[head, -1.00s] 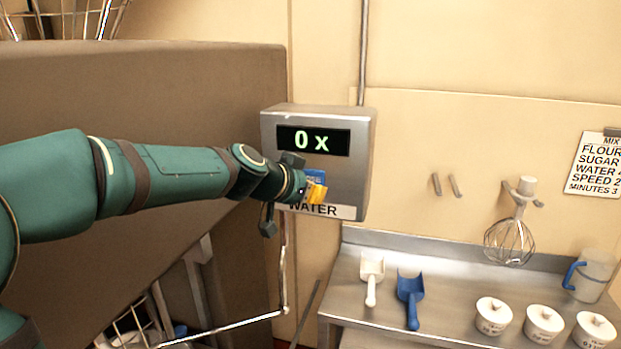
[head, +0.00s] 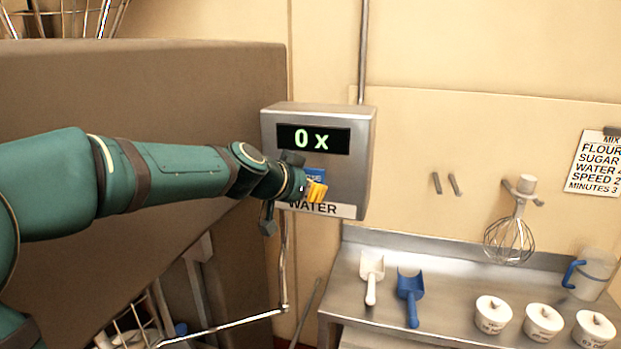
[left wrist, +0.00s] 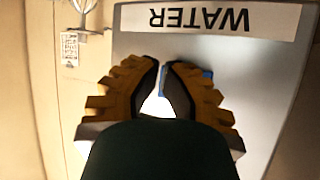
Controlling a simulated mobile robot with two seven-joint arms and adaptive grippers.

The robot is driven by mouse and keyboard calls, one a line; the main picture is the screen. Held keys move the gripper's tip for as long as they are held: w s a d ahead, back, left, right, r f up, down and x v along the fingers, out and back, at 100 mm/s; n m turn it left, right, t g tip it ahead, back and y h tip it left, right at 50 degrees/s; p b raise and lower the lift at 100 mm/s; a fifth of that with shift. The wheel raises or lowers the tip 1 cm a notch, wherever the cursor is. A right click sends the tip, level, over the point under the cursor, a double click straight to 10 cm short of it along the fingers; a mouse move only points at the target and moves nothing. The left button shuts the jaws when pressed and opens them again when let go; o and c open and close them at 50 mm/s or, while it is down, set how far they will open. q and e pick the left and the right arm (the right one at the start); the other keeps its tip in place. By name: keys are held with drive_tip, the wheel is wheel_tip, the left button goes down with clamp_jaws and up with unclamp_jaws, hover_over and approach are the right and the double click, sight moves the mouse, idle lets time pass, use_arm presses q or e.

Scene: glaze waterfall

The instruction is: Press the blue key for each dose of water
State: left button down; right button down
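The water dispenser (head: 362,150) is a grey metal box on the wall, and its display (head: 313,140) reads "0 x". The blue key (head: 314,173) is on its front, above the WATER label (head: 340,210), and is partly covered by my left gripper. My left gripper (head: 317,191) is in front of the box at the key, with its yellow fingers together and nothing seen between them. In the left wrist view, the fingertips (left wrist: 163,66) nearly meet, and a bit of the blue key (left wrist: 207,73) shows behind them. Contact with the key cannot be told. My right gripper is out of view.
A steel counter (head: 440,290) at the lower right holds a white scoop (head: 371,275), a blue scoop (head: 410,295), several lidded white pots (head: 493,313) and a jug (head: 594,273). A whisk (head: 511,235) and a recipe sheet (head: 594,165) hang on the wall. A large brown block (head: 150,90) stands left.

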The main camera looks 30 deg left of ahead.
use_arm(q)
drive_tip(key=shift+w, duration=0.1)
idle(0.3)
drive_tip(key=shift+w+a, duration=0.1)
drive_tip(key=shift+w, duration=0.25)
drive_tip(key=shift+w+a, duration=0.15)
drive_tip(key=shift+w, duration=0.35)
idle(0.8)
drive_tip(key=shift+s, duration=0.15)
drive_tip(key=shift+s+d+b, duration=0.25)
drive_tip(key=shift+s+b, duration=0.35)
drive_tip(key=shift+s, duration=0.15)
drive_tip(key=shift+s+d+b, duration=0.2)
drive_tip(key=shift+s+b, duration=0.15)
drive_tip(key=shift+s, duration=0.45)
drive_tip(key=shift+s+d+b, duration=0.15)
drive_tip(key=shift+s+b, duration=0.25)
drive_tip(key=shift+s, duration=0.45)
drive_tip(key=shift+s+d+b, duration=0.2)
drive_tip(key=shift+s+b, duration=0.15)
drive_tip(key=shift+s, duration=0.45)
